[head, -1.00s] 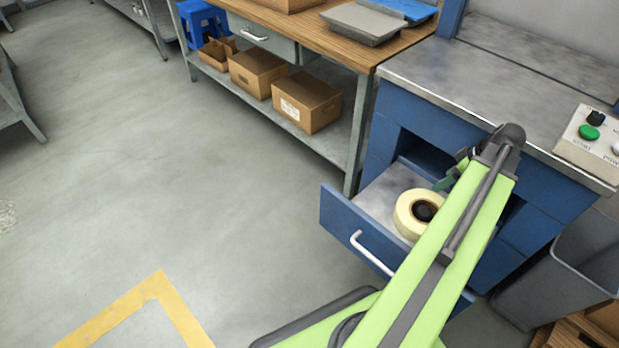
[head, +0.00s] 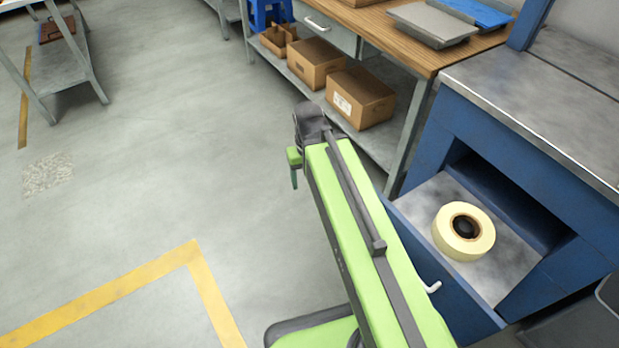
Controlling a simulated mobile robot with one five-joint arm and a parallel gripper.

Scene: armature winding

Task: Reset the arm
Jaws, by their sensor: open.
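My green arm reaches up through the middle of the head view, out over the open floor and left of the open drawer. My gripper (head: 294,172) is at the far end, mostly hidden behind the arm's end; a small green and teal part of it shows, pointing down, with nothing visible in it. A roll of pale yellow tape (head: 464,231) lies flat in the open drawer (head: 510,262) of the blue cabinet, clear of my gripper.
The blue cabinet (head: 560,185) with a metal top stands at the right. A wooden workbench (head: 425,55) holds trays, with cardboard boxes (head: 360,97) on its lower shelf. A yellow floor line (head: 110,290) is at lower left. Bare floor lies left of my arm.

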